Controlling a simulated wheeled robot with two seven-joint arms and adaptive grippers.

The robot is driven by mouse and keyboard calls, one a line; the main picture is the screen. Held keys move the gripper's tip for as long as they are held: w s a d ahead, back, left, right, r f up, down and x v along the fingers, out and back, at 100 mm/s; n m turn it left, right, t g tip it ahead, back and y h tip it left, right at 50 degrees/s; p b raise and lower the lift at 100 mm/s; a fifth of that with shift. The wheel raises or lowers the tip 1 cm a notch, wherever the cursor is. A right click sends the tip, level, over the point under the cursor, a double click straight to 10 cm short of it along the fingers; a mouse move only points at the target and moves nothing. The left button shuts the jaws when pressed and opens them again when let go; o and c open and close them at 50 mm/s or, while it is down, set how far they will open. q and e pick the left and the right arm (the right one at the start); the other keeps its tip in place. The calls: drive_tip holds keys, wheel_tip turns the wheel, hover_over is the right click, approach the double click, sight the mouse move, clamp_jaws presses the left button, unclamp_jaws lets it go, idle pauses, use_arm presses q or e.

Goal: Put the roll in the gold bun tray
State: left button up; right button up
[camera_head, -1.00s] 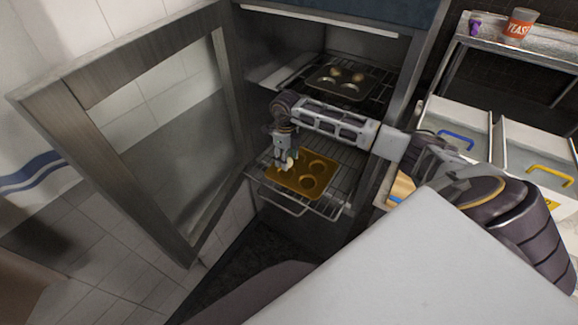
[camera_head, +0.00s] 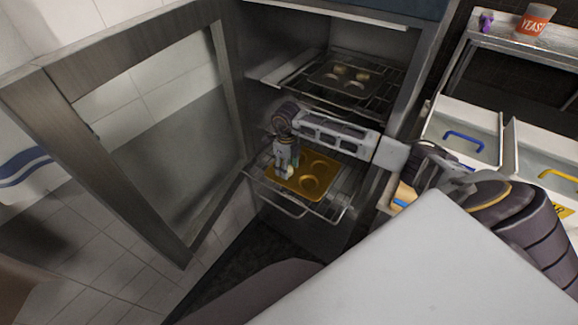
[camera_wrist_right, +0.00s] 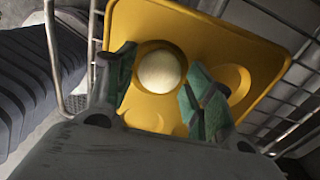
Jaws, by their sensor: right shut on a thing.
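The gold bun tray (camera_head: 303,171) lies on the lower pulled-out wire rack of the open oven. It has several round cups. My right gripper (camera_head: 287,168) points down over the tray's left part. It is shut on the pale, round roll (camera_head: 289,174), which shows small below the fingers. In the right wrist view the roll (camera_wrist_right: 160,70) sits between the two green-padded fingers, in line with a cup of the gold tray (camera_wrist_right: 215,38). I cannot tell whether the roll touches the cup. My left gripper is not in view.
The oven door (camera_head: 150,180) stands open at the left. A dark tray (camera_head: 345,82) with several pale rolls lies on the upper rack (camera_head: 390,92). At the right are drawers with a blue handle (camera_head: 463,139) and a yellow handle (camera_head: 556,174), and a yeast tin (camera_head: 535,22).

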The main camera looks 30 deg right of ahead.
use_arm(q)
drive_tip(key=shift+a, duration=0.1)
use_arm(e)
drive_tip(key=shift+a+r, duration=0.15)
drive_tip(key=o, duration=1)
drive_tip(key=shift+f, duration=0.2)
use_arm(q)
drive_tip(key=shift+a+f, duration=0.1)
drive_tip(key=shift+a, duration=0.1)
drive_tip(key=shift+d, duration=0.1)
use_arm(e)
drive_tip(key=shift+r, duration=0.15)
